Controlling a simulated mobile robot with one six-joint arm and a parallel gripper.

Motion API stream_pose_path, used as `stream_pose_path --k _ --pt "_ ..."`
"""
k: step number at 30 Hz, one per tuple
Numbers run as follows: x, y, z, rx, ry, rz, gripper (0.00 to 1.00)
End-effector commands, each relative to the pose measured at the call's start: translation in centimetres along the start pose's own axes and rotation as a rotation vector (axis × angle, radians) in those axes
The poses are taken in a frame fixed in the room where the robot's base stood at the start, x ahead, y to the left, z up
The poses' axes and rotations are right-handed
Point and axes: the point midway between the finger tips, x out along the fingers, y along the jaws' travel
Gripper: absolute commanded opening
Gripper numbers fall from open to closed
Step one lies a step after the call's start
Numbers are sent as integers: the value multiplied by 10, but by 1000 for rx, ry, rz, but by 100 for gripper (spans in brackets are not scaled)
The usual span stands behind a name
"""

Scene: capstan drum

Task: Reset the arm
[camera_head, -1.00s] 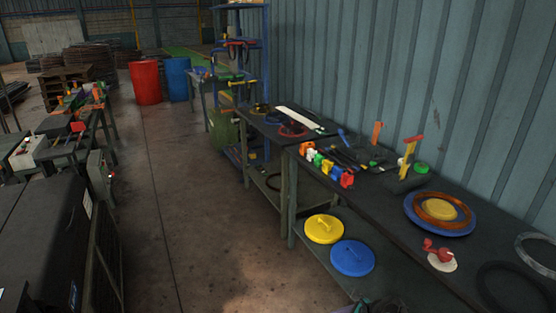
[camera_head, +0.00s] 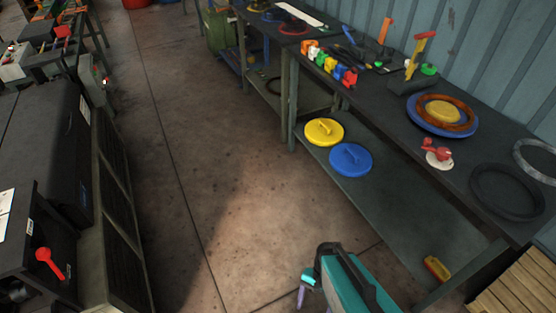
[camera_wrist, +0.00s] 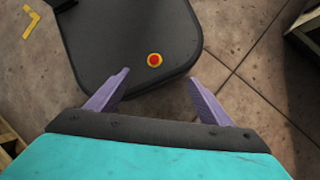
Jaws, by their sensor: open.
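My arm shows at the bottom of the head view as a teal and black link, with a purple finger of my gripper (camera_head: 302,293) beside it. In the wrist view my gripper (camera_wrist: 157,88) has two purple fingers spread apart, with nothing between them. Beyond the fingers is a dark grey rounded panel with a red button in a yellow ring; it looks like part of my own base. The gripper hangs over the floor, away from the workbench.
A long dark workbench (camera_head: 395,115) runs along the right wall. Its lower shelf (camera_head: 400,200) holds a yellow lid (camera_head: 324,131) and a blue lid (camera_head: 350,159). Black machinery (camera_head: 40,130) with a red lever (camera_head: 48,261) stands left. The concrete floor between (camera_head: 215,150) is clear.

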Motion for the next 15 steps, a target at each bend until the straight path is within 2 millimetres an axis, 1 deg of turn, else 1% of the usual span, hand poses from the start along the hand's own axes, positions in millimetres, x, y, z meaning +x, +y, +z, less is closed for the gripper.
stream_pose_path --k 1,3,6,9,13,14,15 --pt "0 7 0 -65 7 26 74" --pt "-2 16 -3 -162 17 61 74" --pt "-3 26 -6 -294 21 103 74" --pt "-4 32 -8 -405 19 130 74" --pt "-4 33 -8 -499 11 136 74" --pt "-5 40 -12 -513 10 136 74" --pt "-5 42 -13 -527 9 136 74"
